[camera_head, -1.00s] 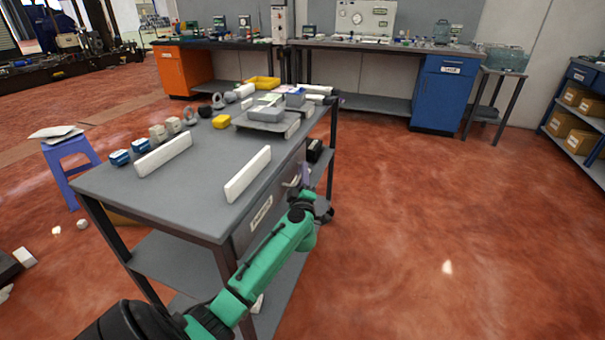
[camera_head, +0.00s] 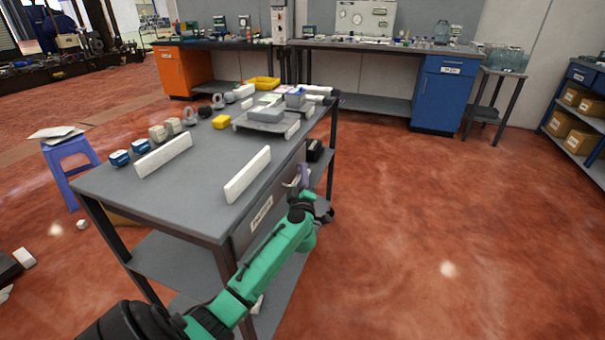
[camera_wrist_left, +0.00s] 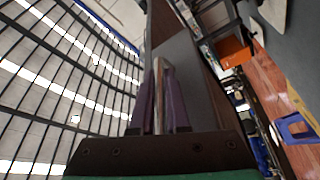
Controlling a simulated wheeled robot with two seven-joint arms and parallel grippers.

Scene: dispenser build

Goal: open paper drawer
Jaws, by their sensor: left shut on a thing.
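The drawer (camera_head: 248,226) is under the right side of the grey table, with a white label (camera_head: 261,213) on its front. The label is too small to read. The front looks roughly flush with the table's side. My left gripper (camera_head: 302,174) is at the far end of this front, at the metal handle (camera_head: 291,183). In the left wrist view, the purple fingers of my left gripper (camera_wrist_left: 161,100) are shut around the bar-shaped handle (camera_wrist_left: 160,75), one on each side. My right gripper is out of view.
The grey table top (camera_head: 205,188) holds two white bars, a scale-like device (camera_head: 262,123), a yellow tray (camera_head: 262,83) and several small parts. A lower shelf (camera_head: 175,262) is beneath. The red floor (camera_head: 420,230) right of the table is clear.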

